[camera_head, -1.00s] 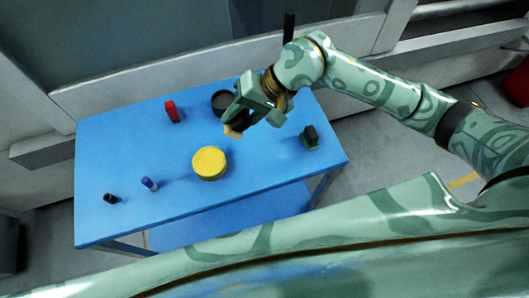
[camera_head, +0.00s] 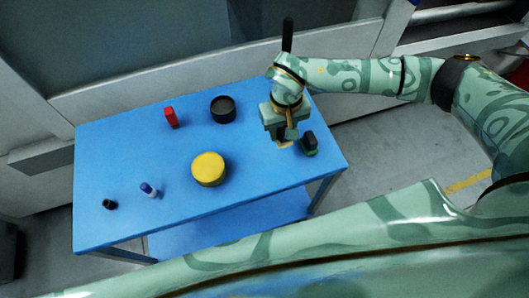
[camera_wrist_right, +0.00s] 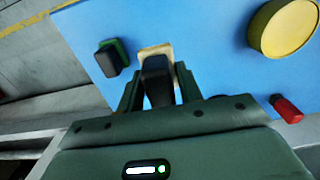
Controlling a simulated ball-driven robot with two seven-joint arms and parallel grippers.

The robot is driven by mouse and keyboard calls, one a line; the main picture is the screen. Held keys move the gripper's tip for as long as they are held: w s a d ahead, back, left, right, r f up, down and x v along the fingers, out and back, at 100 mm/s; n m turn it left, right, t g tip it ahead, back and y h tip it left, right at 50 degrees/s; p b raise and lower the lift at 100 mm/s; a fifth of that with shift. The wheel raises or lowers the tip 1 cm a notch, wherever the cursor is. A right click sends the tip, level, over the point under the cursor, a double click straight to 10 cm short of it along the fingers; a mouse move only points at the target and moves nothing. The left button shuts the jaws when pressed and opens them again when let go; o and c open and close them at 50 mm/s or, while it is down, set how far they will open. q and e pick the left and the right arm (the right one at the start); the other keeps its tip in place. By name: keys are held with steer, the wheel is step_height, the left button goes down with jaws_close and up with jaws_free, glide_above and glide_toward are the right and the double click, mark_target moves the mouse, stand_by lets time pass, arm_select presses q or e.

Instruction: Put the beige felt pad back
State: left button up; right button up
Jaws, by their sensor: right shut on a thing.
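The beige felt pad (camera_wrist_right: 157,51) has a black grip on top, and my right gripper (camera_wrist_right: 158,92) is shut on that grip. In the head view the pad's beige edge (camera_head: 286,144) shows just under my right gripper (camera_head: 284,134), over the right part of the blue table. I cannot tell whether the pad touches the table. My left gripper is not in view.
The black and green block (camera_head: 309,144) stands near the right edge of the blue table (camera_head: 130,150). A dark round container (camera_head: 222,109), red item (camera_head: 171,117), yellow round thing (camera_head: 209,168), blue and white item (camera_head: 149,190) and small black item (camera_head: 109,204) stand farther left.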

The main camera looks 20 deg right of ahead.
glide_above(265, 160)
steer(key=f, duration=0.5)
steer(key=shift+w+d, duration=0.15)
steer(key=shift+d, duration=0.2)
steer(key=f, duration=0.2)
steer(key=a+f+b, duration=0.1)
steer(key=f, duration=0.1)
steer(key=o, duration=1)
steer(key=shift+d, duration=0.1)
steer(key=shift+c, duration=0.2)
step_height(265, 160, up, 12)
steer(key=p, duration=0.1)
